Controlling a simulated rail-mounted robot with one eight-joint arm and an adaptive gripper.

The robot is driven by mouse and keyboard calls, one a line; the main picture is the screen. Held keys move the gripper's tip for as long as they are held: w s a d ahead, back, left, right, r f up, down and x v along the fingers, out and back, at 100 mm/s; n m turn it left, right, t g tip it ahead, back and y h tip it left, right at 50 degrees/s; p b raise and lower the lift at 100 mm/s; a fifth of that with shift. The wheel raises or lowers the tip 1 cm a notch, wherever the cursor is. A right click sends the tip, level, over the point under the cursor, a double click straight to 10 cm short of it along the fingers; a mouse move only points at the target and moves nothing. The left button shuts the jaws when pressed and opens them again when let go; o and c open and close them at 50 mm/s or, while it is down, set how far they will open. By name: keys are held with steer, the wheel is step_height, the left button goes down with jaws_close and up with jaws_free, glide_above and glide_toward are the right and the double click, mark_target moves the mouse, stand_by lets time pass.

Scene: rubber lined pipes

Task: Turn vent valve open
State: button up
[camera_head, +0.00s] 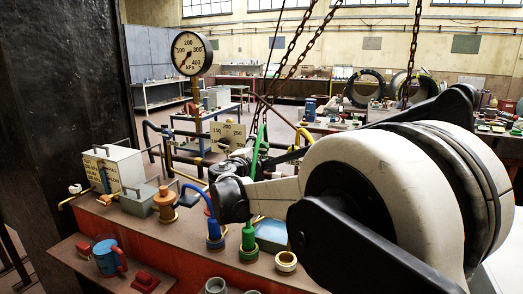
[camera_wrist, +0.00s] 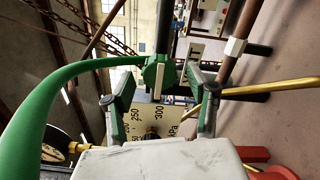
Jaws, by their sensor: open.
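My gripper (camera_wrist: 158,80) is open in the wrist view, with its two fingers apart at left and right. Between and just beyond the fingertips is a green hub (camera_wrist: 158,72) with a dark bar rising from it. A thick green hose or tube (camera_wrist: 75,70) curves in from the left to this hub. I cannot tell whether a finger touches the hub, or for certain which part is the vent valve. In the head view my arm hides most of the gripper; a green upright piece (camera_head: 258,150) shows beside the arm.
A round kPa gauge (camera_head: 188,54) stands on a post at left. A marked dial plate (camera_head: 228,137) is behind the arm. The bench holds a grey box (camera_head: 113,170), a blue hose fitting (camera_head: 214,232) and a green fitting (camera_head: 248,240). Chains hang overhead.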

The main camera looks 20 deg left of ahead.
steer(key=s, duration=1)
steer(key=shift+a, duration=0.15)
